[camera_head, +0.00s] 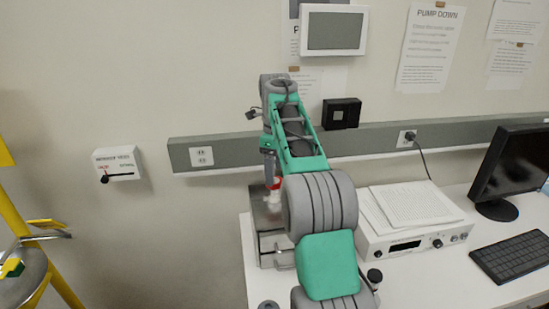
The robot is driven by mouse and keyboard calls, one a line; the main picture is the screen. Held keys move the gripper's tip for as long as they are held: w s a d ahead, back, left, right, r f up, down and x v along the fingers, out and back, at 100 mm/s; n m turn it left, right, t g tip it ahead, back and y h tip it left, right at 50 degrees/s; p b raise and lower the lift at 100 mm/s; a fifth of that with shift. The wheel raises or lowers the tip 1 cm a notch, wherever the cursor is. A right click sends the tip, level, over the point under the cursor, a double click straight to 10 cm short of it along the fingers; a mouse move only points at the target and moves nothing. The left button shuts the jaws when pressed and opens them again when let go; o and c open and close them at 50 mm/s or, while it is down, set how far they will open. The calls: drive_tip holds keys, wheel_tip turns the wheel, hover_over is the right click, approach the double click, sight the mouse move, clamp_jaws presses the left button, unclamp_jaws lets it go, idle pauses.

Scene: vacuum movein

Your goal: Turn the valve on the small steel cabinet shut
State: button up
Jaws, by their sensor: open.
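The small steel cabinet (262,222) stands on the left end of the white bench, partly hidden behind my arm. A small red and white part (273,193) shows at its top; it may be the valve, but its handle and setting are too small to make out. My arm reaches forward over the bench, and my gripper (269,174) points down just above the red and white part. The gripper is open, with its fingertips small and partly hidden. I cannot tell whether it touches the valve or stands around it.
A grey instrument (405,240) with papers on top stands right of my arm, beside a monitor (512,170) and keyboard (512,257). A wall box with a lever (118,163) hangs at left. A yellow frame (40,255) stands at far left.

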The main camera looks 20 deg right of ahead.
wheel_tip(320, 180, up, 5)
drive_tip(key=shift+f, duration=0.1)
idle(0.4)
